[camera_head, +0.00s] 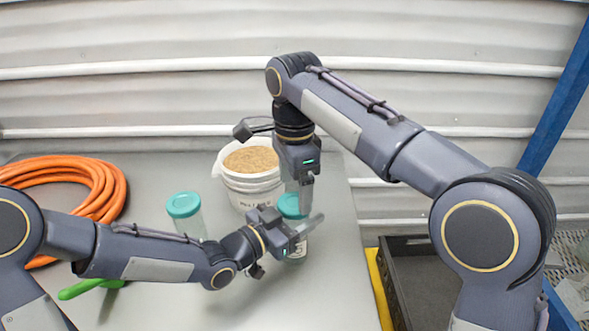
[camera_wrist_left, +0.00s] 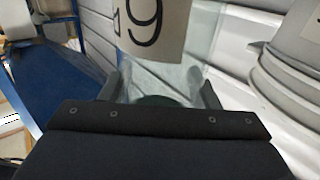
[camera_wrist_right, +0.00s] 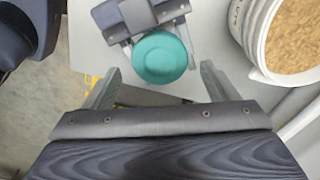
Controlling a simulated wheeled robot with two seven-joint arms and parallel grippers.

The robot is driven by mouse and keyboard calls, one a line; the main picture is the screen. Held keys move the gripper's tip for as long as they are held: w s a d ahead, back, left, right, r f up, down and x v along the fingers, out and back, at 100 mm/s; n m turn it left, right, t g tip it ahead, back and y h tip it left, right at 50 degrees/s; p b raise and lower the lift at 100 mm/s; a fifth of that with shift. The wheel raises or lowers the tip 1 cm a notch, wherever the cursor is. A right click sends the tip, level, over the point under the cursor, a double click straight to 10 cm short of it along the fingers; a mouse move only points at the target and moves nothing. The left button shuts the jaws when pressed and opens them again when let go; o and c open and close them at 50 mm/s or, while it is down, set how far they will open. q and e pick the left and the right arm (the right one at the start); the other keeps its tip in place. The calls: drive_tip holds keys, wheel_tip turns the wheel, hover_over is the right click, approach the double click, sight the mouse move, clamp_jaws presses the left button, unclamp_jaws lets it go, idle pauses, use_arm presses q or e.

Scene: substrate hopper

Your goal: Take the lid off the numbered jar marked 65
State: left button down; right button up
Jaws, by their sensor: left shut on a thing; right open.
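A clear jar (camera_head: 294,251) with a teal lid (camera_head: 291,204) stands upright on the table in the head view. My left gripper (camera_head: 303,232) is shut on the jar's body below the lid. The left wrist view shows the jar's white label (camera_wrist_left: 155,28) with a digit like a 9, or an upside-down 6, beside a cut-off character. My right gripper (camera_head: 302,198) is open and points down over the lid. In the right wrist view the lid (camera_wrist_right: 160,58) lies just beyond and between its open fingers, apparently apart from them. The lid is on the jar.
A second teal-lidded jar (camera_head: 184,207) stands to the left. A white bucket (camera_head: 249,190) of brown grains stands behind. An orange hose (camera_head: 108,187) and a green-handled tool (camera_head: 80,289) lie left. A dark crate (camera_head: 415,290) is right of the table.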

sight(294, 202)
drive_tip(key=shift+f, duration=1.9)
drive_tip(key=c, duration=1)
drive_tip(key=n, duration=0.5)
drive_tip(key=shift+n, duration=0.4)
drive_tip(key=n, duration=0.4)
drive_tip(key=shift+n, duration=0.3)
drive_tip(key=o, duration=1.1)
drive_tip(key=shift+c, duration=0.2)
drive_tip(key=shift+r, duration=0.15)
